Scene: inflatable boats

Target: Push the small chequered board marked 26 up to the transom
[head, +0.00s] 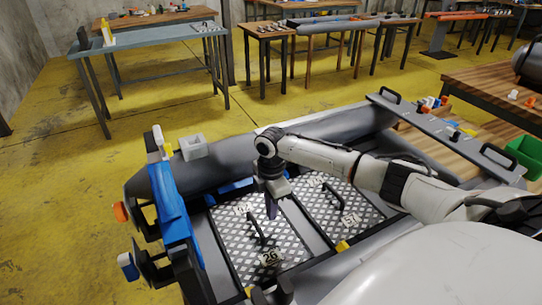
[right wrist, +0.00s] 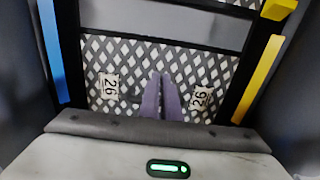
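The small chequered board marked 26 (head: 232,238) lies on the boat floor, with a black handle (head: 255,229) and number labels at two corners. It fills much of the right wrist view (right wrist: 205,62), with a 26 label on each side. The blue transom (head: 177,212) stands across the boat's left end, left of the board. My right gripper (head: 272,212) points down over the board, just right of the handle. Its purple fingers (right wrist: 161,76) are nearly together with nothing seen between them. Contact with the handle cannot be told. My left gripper is not in view.
A second chequered board marked 27 (head: 345,212) lies to the right, beyond a grey strip. Grey tubes (head: 345,122) flank the floor. A grey bench with handles (head: 445,138) crosses the right end. Blue and yellow strips (right wrist: 262,75) edge the board.

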